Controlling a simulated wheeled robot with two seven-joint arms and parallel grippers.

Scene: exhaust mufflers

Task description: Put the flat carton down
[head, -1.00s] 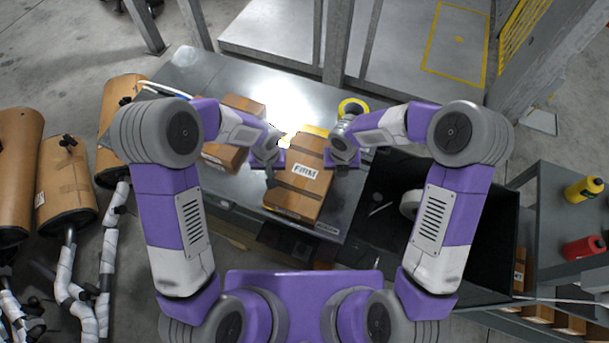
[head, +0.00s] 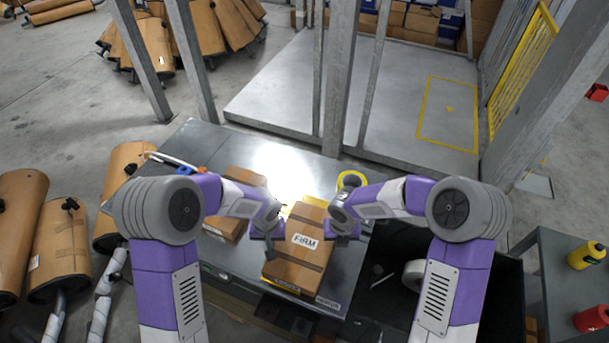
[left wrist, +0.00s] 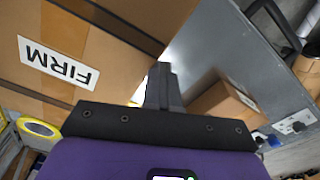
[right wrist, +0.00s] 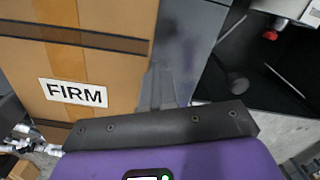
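The flat carton (head: 297,262), brown with dark bands and a FIRM label, is over the near part of the grey table (head: 215,258). My left gripper (head: 275,232) is at its left side and my right gripper (head: 335,228) at its right side. The carton also shows in the left wrist view (left wrist: 95,45) and the right wrist view (right wrist: 95,65). In both wrist views the fingers appear as one closed block beside the carton, not around it. I cannot tell whether they touch it or whether its underside meets the table. Yellow marking shows at its edges.
A second carton (head: 245,182) lies behind my left gripper. A yellow tape roll (head: 352,179) is behind my right gripper. A dark open bin (head: 490,285) stands right of the table. Wrapped mufflers (head: 62,250) stand at left. A steel post (head: 337,90) rises behind the table.

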